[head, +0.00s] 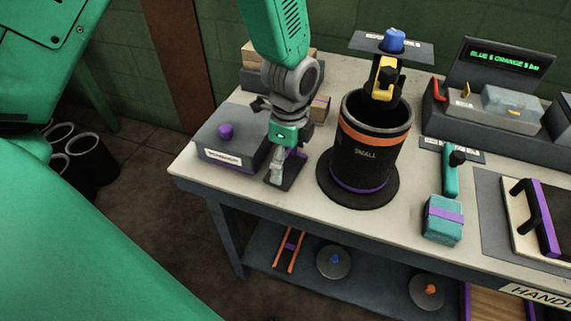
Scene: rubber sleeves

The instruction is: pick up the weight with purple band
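My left gripper (280,172) points down at the left part of the bench, left of the black canister. Just behind and below its fingers is a small dark piece with purple on it (298,155), mostly hidden by the gripper. I cannot tell whether the fingers touch or hold it, or whether it is the weight. Purple also shows on a teal block (443,220) with a band, and on the knob (226,131) of a grey box. My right gripper is not in view.
The black canister (365,152) marked SMALL stands on a round dark base close to the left gripper. A grey console (490,125) is at the back right. Discs with blue (334,262) and orange (430,291) knobs lie on the lower shelf.

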